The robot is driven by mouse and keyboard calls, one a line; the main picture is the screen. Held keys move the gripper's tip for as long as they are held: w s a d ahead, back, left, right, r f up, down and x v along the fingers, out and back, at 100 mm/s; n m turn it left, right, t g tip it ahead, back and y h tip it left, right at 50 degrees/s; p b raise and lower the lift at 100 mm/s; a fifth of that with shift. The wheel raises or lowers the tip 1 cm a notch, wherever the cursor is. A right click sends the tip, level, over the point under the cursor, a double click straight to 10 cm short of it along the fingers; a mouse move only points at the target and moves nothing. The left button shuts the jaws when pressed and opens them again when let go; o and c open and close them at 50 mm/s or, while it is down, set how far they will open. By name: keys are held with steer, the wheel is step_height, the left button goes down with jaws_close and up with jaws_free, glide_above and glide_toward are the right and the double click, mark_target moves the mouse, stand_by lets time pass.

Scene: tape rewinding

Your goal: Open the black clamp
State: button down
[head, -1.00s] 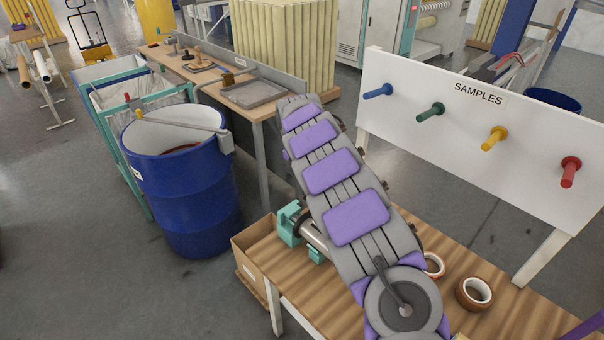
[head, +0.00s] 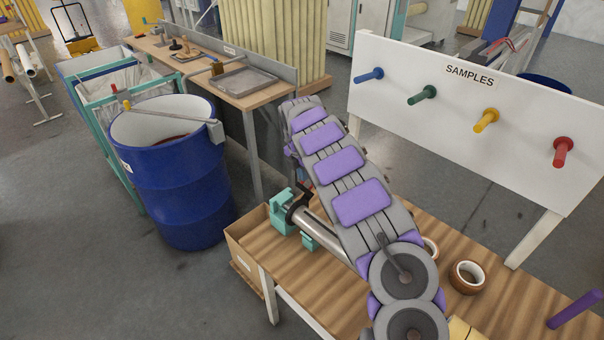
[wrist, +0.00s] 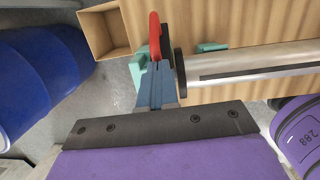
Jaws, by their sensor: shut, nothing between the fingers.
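The black clamp (head: 297,207) shows as a dark ring-like part on the metal shaft (head: 322,233), by the teal bracket (head: 283,212) on the wooden table. In the wrist view a black rounded part (wrist: 180,73) stands at the left end of the shaft (wrist: 250,70), just right of my gripper (wrist: 156,67). My gripper's blue-grey fingers are together, with nothing between them. A red curved piece (wrist: 154,35) lies at their tips; I cannot tell whether it belongs to the gripper or the clamp. My arm hides part of the shaft in the head view.
A cardboard box (head: 247,258) is at the table's left end. A blue barrel (head: 180,185) stands further left. Tape rolls (head: 467,277) and a purple rod (head: 575,309) are on the table's right. A white SAMPLES board (head: 450,120) stands behind.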

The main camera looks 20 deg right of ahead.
steer(key=shift+a, duration=0.1)
steer(key=shift+p, duration=0.3)
steer(key=shift+w+d, duration=0.1)
steer(key=shift+d, duration=0.1)
steer(key=shift+w+d+r+y+p, duration=0.1)
steer(key=shift+w+d+y+p, duration=0.15)
steer(key=shift+d+y+p, duration=0.65)
steer(key=shift+w+d+f+p, duration=0.15)
steer(key=shift+w+d+p, duration=0.1)
steer(key=shift+d+p, duration=0.35)
steer(key=shift+w+d+f+p, duration=0.1)
steer(key=shift+w+d+p, duration=0.15)
steer(key=shift+d+p, duration=0.3)
steer(key=shift+w+d+f+p, duration=0.2)
steer(key=shift+d+f+p, duration=0.15)
steer(key=shift+d, duration=0.25)
steer(key=shift+w+d+f+p, duration=0.25)
steer(key=shift+d+p, duration=0.15)
steer(key=shift+d, duration=0.25)
steer(key=shift+w+d+f+p, duration=0.2)
steer(key=shift+d+f+p, duration=0.15)
steer(key=shift+d, duration=0.25)
